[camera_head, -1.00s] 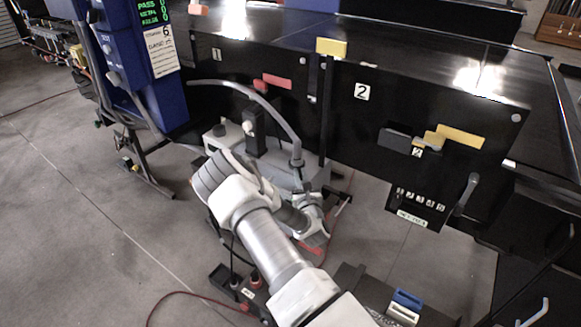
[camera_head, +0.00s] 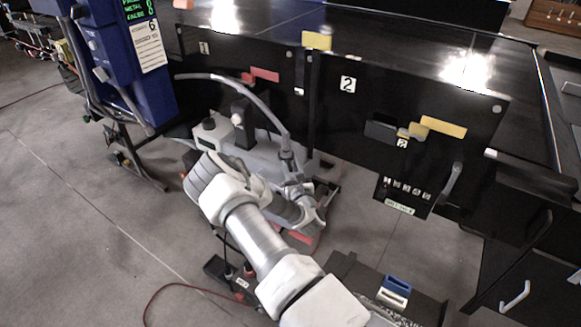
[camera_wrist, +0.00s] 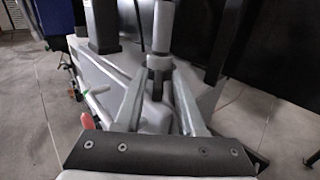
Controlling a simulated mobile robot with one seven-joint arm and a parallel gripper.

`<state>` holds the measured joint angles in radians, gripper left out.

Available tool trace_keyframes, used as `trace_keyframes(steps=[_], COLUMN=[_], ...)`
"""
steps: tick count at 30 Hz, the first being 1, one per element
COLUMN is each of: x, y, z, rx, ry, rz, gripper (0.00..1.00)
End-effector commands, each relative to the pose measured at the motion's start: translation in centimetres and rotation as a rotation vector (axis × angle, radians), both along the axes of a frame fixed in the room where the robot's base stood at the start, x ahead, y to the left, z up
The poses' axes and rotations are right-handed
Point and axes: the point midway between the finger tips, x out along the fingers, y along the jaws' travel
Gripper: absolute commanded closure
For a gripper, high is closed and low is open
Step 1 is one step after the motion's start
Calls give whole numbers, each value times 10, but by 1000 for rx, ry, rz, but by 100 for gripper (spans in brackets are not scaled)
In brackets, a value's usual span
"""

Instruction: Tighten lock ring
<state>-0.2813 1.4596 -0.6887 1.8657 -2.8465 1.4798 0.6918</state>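A grey hose (camera_head: 262,100) arches to a connector with a dark collar (camera_head: 289,160), probably the lock ring, on a grey machine base (camera_head: 262,150). In the wrist view, the collar (camera_wrist: 158,62) stands upright on the pipe, straight ahead. My gripper (camera_head: 305,192) is beside the connector in the head view. In the wrist view my gripper (camera_wrist: 159,74) has its two fingers apart, one on each side of the collar's lower part. I cannot tell whether they touch it. Marks on the ring are too small to read.
A black conveyor panel (camera_head: 325,120) with coloured tags stands behind the connector. A blue cabinet (camera_head: 140,70) is at left. A black tray (camera_head: 365,275) with blue and white pieces lies at lower right. A red cable (camera_head: 165,290) runs over the grey floor, which is open at left.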

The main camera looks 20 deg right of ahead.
Motion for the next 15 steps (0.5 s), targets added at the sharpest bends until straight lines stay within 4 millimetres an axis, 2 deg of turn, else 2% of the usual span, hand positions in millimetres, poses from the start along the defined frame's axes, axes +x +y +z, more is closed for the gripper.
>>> trace_keyframes(steps=[10, 15], x=[-1, -16], y=[1, 4], z=[-1, -2], rx=[0, 1], ry=[2, 4], rz=[0, -1], gripper=[55, 55])
